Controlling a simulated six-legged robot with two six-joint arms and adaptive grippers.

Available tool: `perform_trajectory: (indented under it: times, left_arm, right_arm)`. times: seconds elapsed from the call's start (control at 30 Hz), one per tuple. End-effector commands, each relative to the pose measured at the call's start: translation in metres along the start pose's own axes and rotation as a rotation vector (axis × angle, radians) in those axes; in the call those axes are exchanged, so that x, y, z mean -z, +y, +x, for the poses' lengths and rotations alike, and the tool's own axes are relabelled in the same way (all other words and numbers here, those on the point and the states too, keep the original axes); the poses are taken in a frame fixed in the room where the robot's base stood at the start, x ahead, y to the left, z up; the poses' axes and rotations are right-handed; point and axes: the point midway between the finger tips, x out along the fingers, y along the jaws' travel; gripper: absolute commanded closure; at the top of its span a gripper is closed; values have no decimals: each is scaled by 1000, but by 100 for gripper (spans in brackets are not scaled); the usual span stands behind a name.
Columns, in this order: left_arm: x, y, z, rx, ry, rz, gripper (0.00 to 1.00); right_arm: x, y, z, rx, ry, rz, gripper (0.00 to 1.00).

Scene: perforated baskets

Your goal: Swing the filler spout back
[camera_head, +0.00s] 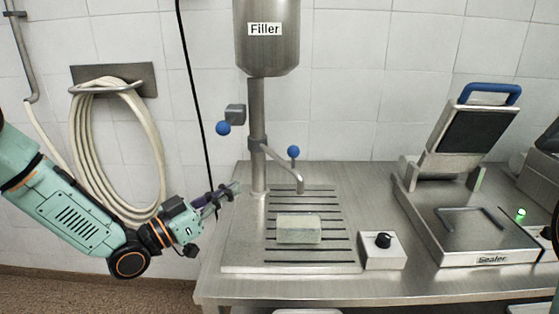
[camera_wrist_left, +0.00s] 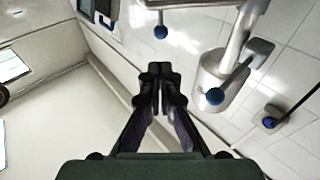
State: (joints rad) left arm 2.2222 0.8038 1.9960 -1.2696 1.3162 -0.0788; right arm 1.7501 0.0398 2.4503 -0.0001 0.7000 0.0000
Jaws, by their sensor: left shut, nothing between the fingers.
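The filler (camera_head: 266,50) is a steel tank on a post (camera_head: 257,140) at the back of the steel table. Its thin spout (camera_head: 278,160) reaches right and forward from the post, and its bent-down tip is over the slotted drip plate. A blue ball knob (camera_head: 293,152) stands up on the spout. My left gripper (camera_head: 236,187) is shut and empty, left of the post and apart from the spout. In the left wrist view its closed fingertips (camera_wrist_left: 160,70) point ahead, with several blue knobs beyond; I cannot tell which is the spout's. My right gripper is out of view.
A pale tray-like block (camera_head: 298,228) lies on the drip plate (camera_head: 340,262). A control box (camera_head: 383,250) with a black knob stands to its right. An open sealer (camera_head: 470,215) is farther right. A hose coil (camera_head: 115,150) and a dark cable hang by the left arm.

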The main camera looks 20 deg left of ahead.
Motion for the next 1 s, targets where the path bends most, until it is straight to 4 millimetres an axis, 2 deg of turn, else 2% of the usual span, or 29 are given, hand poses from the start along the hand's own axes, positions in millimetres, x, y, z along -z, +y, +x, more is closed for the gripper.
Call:
perform_trajectory:
  times: [0.17,0.37,1.0]
  left_arm:
    - [0,-1,3,-1,-1,1,100]
    - [-2,-1,20,-5,-3,2,100]
    - [-1,-1,110,-7,-2,2,100]
  right_arm:
    - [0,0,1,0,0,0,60]
    - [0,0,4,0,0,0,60]
    - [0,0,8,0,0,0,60]
